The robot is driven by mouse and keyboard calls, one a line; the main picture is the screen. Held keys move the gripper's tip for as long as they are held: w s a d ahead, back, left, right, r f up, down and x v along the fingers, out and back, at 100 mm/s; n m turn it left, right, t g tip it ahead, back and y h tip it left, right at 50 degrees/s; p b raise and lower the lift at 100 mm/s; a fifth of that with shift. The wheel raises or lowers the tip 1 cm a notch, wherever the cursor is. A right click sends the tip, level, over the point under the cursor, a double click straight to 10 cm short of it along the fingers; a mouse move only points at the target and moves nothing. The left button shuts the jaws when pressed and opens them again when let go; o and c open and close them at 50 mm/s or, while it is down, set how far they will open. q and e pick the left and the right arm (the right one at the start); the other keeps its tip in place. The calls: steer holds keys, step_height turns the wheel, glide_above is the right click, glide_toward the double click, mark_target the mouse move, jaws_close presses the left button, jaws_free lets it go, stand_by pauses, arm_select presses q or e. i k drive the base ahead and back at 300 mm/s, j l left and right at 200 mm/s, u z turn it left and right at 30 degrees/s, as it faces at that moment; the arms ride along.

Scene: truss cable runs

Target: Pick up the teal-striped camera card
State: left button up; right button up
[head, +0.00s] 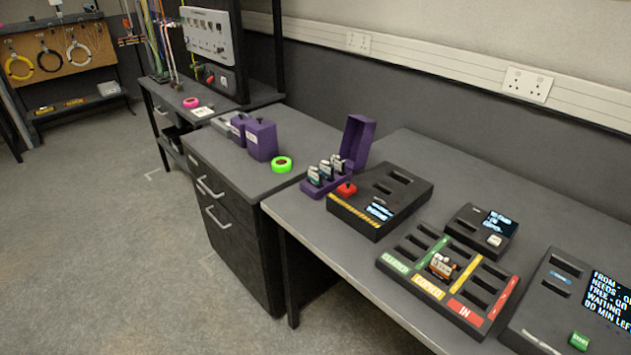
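Three small upright cards stand in the open purple case (357,142) on the desk. The nearest card (314,176) seems to carry a teal-green band, and the middle card (326,170) and rear card (337,163) look similar. At this size I cannot tell for sure which one is teal-striped. Another card (441,266), with orange and white on it, stands in a slot of the black sorting tray (408,283). Neither of my grippers is in view.
A black slotted box (408,205) with a red button sits right of the case. A small display unit (484,229) and a larger screen console (556,315) stand further right. Green tape (282,164) and closed purple boxes (261,139) are on the left cabinet. The desk's front strip is clear.

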mark_target(314, 177)
steer(key=i+j+z, duration=0.25)
steer(key=i, duration=0.2)
steer(key=i+j+z, duration=0.3)
steer(key=i+j, duration=0.1)
